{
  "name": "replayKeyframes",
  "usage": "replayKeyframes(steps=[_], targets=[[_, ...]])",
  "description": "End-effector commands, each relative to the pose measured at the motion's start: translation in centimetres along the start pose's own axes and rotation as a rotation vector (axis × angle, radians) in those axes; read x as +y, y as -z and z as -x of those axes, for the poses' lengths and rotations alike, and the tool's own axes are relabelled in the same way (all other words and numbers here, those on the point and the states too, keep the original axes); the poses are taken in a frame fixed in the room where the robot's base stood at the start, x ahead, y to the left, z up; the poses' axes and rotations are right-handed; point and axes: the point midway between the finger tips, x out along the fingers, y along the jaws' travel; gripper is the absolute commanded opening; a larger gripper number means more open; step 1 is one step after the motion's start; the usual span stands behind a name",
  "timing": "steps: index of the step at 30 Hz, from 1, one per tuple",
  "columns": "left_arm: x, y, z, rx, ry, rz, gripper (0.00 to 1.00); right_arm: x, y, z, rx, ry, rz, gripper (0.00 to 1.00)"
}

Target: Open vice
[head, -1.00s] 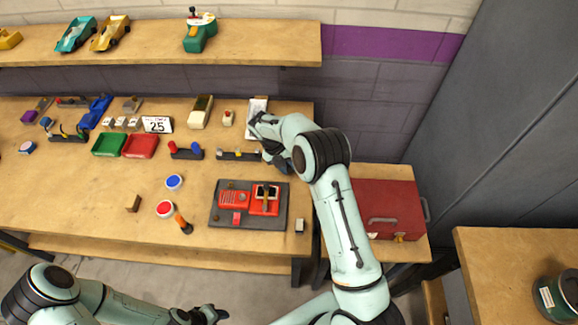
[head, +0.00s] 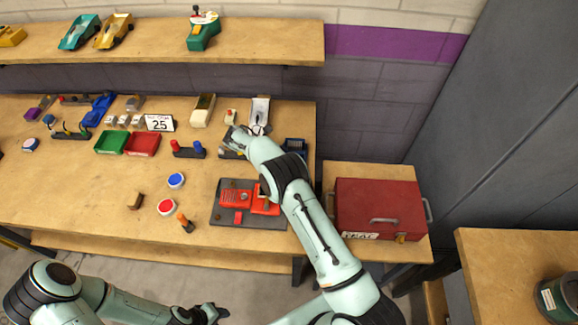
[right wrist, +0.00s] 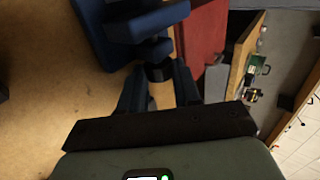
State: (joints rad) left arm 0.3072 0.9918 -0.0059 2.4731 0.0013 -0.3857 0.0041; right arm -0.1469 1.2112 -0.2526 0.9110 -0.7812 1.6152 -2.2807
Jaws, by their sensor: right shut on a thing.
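The blue vice (head: 293,147) sits at the right end of the workbench, partly hidden by my right arm. In the right wrist view its blue body (right wrist: 148,22) fills the upper middle. My right gripper (right wrist: 160,85) has its fingers on either side of a dark round part below the vice's blue body, which looks like its handle. It is shut on that part. In the head view its fingertips are hidden by my arm. My left gripper (head: 214,312) hangs low in front of the bench, far from the vice. Its jaws are too small to read.
A red toolbox (head: 380,208) stands right of the bench. Green (head: 111,142) and red (head: 143,144) trays and several small parts lie to the left. A shelf (head: 150,44) runs above the back.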

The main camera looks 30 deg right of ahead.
Motion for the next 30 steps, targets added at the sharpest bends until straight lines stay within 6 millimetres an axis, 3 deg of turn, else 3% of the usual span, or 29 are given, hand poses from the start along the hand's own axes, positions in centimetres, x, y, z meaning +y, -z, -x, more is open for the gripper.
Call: replayKeyframes(steps=[4, 5, 6, 7, 20, 30], targets=[[0.0, 0.0, 0.0, 0.000, 0.000, 0.000, 0.43, 0.0, 0.0, 0.0, -0.001, -0.002, 0.000, 0.02], [0.0, 0.0, 0.0, 0.000, 0.000, 0.000, 0.43, 0.0, 0.0, 0.0, -0.001, -0.002, 0.000, 0.39], [0.0, 0.0, 0.0, 0.000, 0.000, 0.000, 0.43, 0.0, 0.0, 0.0, -0.001, -0.002, 0.000, 0.52], [0.0, 0.0, 0.0, 0.000, 0.000, 0.000, 0.43, 0.0, 0.0, 0.0, -0.001, -0.002, 0.000, 0.58], [0.0, 0.0, 0.0, 0.000, 0.000, 0.000, 0.43, -0.1, 0.0, -0.1, 0.001, -0.071, 0.003, 0.58], [0.0, 0.0, 0.0, 0.000, 0.000, 0.000, 0.43, -1.0, 0.1, -0.2, 0.005, -0.432, -0.001, 0.58]])
